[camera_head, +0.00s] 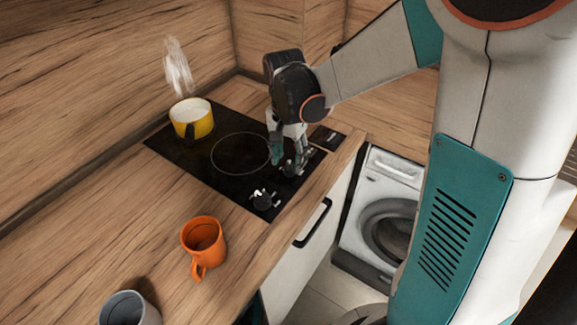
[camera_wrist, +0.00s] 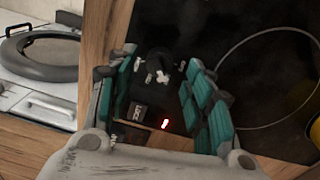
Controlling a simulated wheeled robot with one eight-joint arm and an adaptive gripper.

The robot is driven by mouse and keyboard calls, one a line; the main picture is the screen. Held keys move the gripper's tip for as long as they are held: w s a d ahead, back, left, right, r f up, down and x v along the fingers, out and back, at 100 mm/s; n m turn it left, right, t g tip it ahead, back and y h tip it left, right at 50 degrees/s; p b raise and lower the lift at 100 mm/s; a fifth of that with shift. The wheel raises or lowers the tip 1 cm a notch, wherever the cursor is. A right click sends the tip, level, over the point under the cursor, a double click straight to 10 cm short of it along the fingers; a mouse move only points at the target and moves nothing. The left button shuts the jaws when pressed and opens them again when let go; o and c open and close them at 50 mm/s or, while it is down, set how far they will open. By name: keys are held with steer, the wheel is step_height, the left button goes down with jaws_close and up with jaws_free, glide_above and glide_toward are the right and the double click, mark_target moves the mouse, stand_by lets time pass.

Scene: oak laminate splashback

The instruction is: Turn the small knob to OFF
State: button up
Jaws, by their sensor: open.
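A black knob with a white mark on top (camera_wrist: 158,70) stands on the black cooktop (camera_head: 215,170). In the wrist view it lies between the two teal-padded fingers of my gripper (camera_wrist: 165,98), which are apart and do not visibly grip it. In the head view my gripper (camera_head: 287,153) points down over the cooktop's right side, just above a knob (camera_head: 291,169) that it partly hides. Another black and white knob (camera_head: 263,199) sits nearer the front corner. In the wrist view a label reading LOCK (camera_wrist: 137,111) and a lit red mark (camera_wrist: 165,124) show near the knob. I cannot read the knob's setting.
A steaming yellow pot (camera_head: 192,121) stands on the cooktop's back left. An orange mug (camera_head: 203,240) and a grey mug (camera_head: 128,308) stand on the wooden counter at the front. A washing machine (camera_head: 383,205) is right of the counter.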

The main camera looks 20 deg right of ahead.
steer(key=shift+f+b, duration=0.4)
steer(key=shift+f, duration=1)
steer(key=c, duration=1)
steer(key=shift+c, duration=0.2)
steer(key=n+p, duration=0.1)
steer(key=n, duration=0.3)
steer(key=shift+n, duration=0.3)
steer(key=n, duration=0.5)
steer(key=shift+c, duration=0.2)
steer(key=shift+n, duration=0.3)
